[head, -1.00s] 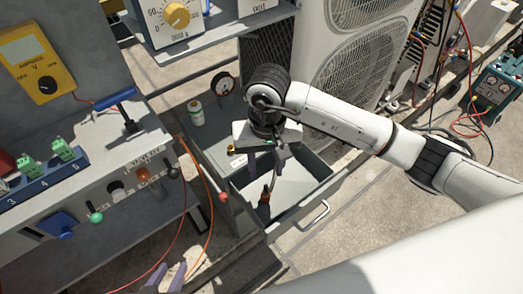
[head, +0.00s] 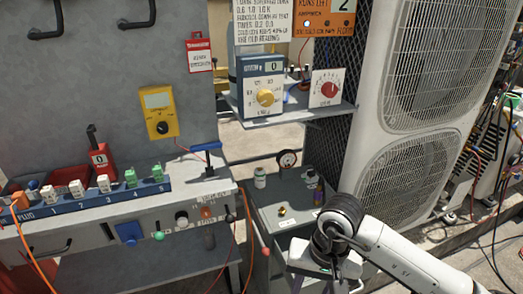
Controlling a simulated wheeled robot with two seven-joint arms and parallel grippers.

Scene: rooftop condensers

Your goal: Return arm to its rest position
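My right arm comes in from the lower right, white with black joints. Its gripper (head: 318,284) hangs at the bottom edge in front of the grey cabinet (head: 262,228). Its fingers are mostly cut off by the frame, so I cannot tell whether they are open or hold anything. My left gripper is not in view. The open drawer seen earlier is out of frame or behind my arm.
On the cabinet top are a white-green bottle (head: 260,178), a gauge (head: 287,159), a brass fitting (head: 282,211) and a dark bottle (head: 318,192). A grey bench (head: 100,208) with a yellow meter (head: 160,112) above stands left. A condenser (head: 405,160) stands right.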

